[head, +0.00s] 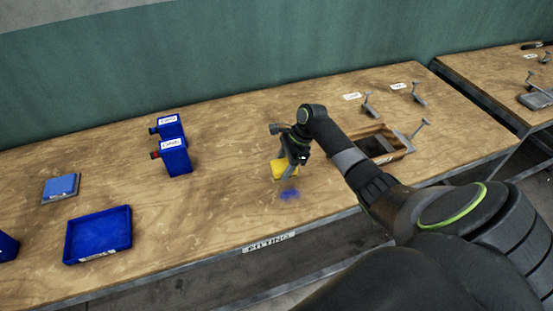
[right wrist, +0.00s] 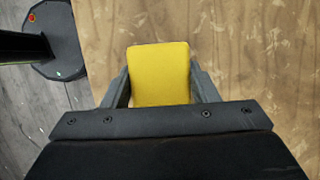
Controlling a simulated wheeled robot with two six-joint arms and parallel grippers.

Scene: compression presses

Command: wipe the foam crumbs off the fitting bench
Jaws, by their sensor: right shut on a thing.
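The fitting bench (head: 225,215) is a wooden table with a "FITTING" label on its front edge. A patch of blue foam crumbs (head: 290,194) lies on it near the front edge. My right gripper (head: 286,166) is shut on a yellow sponge (head: 278,171), just behind the crumbs in the head view. The sponge (right wrist: 160,75) sits between both fingers in the right wrist view. No crumbs show in that view. Whether the sponge touches the bench top I cannot tell. My left gripper is not in view.
Two blue labelled containers (head: 175,158) stand left of the crumbs. A blue tray (head: 98,235) and a blue pad on a grey plate (head: 61,187) are further left. A wooden box (head: 400,152) and metal levers (head: 370,105) are at the right. Bench between containers and sponge is clear.

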